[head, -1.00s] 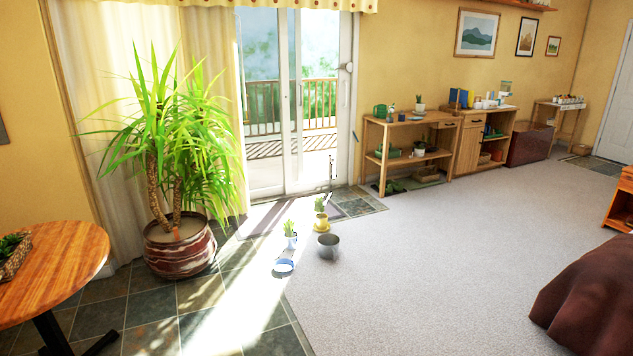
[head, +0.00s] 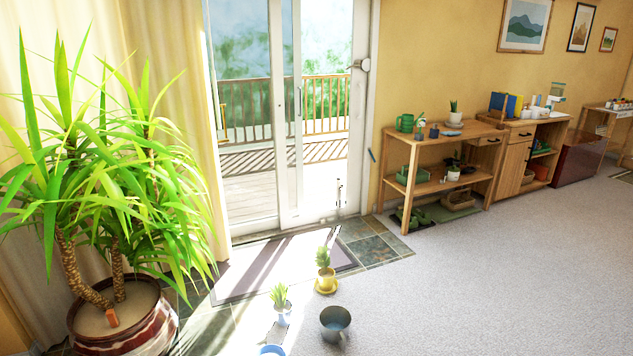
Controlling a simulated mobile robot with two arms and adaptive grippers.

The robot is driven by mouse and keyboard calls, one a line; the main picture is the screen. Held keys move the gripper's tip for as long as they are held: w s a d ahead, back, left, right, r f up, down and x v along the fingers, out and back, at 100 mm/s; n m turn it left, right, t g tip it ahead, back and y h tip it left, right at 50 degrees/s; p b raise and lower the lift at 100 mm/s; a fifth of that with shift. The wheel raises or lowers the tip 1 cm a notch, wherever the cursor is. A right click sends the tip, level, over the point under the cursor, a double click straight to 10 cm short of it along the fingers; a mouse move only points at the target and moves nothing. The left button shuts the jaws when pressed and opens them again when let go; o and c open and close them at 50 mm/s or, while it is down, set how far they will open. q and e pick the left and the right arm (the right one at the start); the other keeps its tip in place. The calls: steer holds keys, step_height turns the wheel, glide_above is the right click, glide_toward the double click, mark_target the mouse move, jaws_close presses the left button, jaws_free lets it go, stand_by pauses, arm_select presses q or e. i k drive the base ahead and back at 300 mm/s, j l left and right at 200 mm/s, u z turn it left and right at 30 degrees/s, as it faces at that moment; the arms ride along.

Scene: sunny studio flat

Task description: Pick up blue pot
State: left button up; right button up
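On the floor in front of the glass door stands a small light blue pot (head: 282,319) with a green plant. It is pale in the strong sunlight, so its outline is hard to make out. A blue dish (head: 271,351) lies in front of it, cut off by the bottom edge. A small dark blue pot or cup (head: 434,131) stands on top of the wooden shelf bench by the wall. Neither of my grippers is in view.
A yellow pot (head: 326,285) with a plant and a grey metal bucket (head: 335,323) stand right of the light blue pot. A large striped planter (head: 140,336) stands at left. A doormat (head: 285,265) lies by the door. The carpet at right is clear.

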mark_target(282, 307)
steer(key=i+l+u, duration=0.2)
steer(key=i, duration=0.4)
steer(key=i+u, duration=0.25)
steer(key=i, duration=0.4)
steer(key=l, duration=0.1)
